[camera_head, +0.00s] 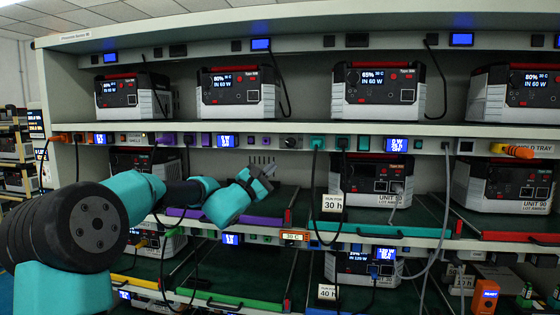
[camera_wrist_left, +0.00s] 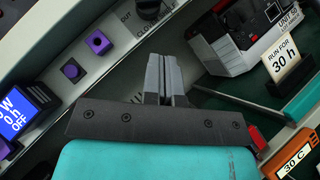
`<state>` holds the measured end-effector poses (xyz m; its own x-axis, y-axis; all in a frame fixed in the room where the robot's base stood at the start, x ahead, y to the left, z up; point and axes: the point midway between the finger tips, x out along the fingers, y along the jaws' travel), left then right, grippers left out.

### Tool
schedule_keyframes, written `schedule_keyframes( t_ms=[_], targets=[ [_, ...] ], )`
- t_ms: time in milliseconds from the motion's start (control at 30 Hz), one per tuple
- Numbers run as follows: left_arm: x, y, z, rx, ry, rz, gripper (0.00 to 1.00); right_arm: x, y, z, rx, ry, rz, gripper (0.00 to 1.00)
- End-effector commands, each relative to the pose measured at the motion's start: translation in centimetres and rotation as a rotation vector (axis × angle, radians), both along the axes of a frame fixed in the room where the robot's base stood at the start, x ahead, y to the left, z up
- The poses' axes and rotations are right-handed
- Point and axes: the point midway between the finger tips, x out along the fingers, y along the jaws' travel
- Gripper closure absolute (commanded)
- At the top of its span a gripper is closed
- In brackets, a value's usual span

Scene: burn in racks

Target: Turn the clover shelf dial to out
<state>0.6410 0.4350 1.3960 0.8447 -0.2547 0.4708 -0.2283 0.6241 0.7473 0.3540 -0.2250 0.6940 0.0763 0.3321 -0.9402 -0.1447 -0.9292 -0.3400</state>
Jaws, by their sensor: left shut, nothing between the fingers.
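The clover shelf dial (camera_wrist_left: 147,8) is a dark round knob at the top edge of the left wrist view, partly cut off. Lettering for the clover shelf and a short word that looks like "out" sit beside it. Its pointer direction cannot be made out. In the head view the dial (camera_head: 290,142) is a small dark knob on the middle shelf's front rail. My left gripper (camera_wrist_left: 163,62) is shut and empty, its grey fingertips apart from the dial. In the head view the left gripper (camera_head: 267,171) is below and left of the dial. My right gripper is not in view.
Two purple buttons (camera_wrist_left: 85,56) and a blue screen (camera_wrist_left: 16,112) lie along the same rail. A "Run for 30 h" card (camera_head: 335,203) stands right of the gripper, before a unit (camera_head: 375,175). Cables (camera_head: 316,185) hang right of the dial.

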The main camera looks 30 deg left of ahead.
Motion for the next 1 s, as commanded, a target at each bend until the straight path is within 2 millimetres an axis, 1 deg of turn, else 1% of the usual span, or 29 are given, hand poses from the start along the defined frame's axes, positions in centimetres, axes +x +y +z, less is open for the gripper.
schedule_keyframes(
  t_ms=[33, 200, 400, 567, 933, 1000],
  targets=[
    [-0.8, 0.4, -0.6, -0.002, 0.004, 0.003, 1.00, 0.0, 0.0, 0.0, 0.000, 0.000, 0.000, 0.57],
    [-3.4, 1.0, -2.2, -0.001, 0.004, 0.004, 1.00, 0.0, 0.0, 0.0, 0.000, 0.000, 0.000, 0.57],
    [-5.1, 1.5, -3.3, -0.001, 0.003, 0.002, 1.00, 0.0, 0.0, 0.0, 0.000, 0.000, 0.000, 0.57],
    [-5.4, 1.5, -3.4, 0.000, 0.003, 0.002, 1.00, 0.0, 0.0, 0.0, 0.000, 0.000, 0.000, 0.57],
    [-5.4, 1.5, -3.4, -0.001, 0.004, 0.001, 1.00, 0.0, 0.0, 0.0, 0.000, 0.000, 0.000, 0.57],
    [-5.3, 1.4, -3.7, 0.002, 0.010, -0.001, 1.00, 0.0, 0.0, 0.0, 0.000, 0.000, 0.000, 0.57]
  ],
)
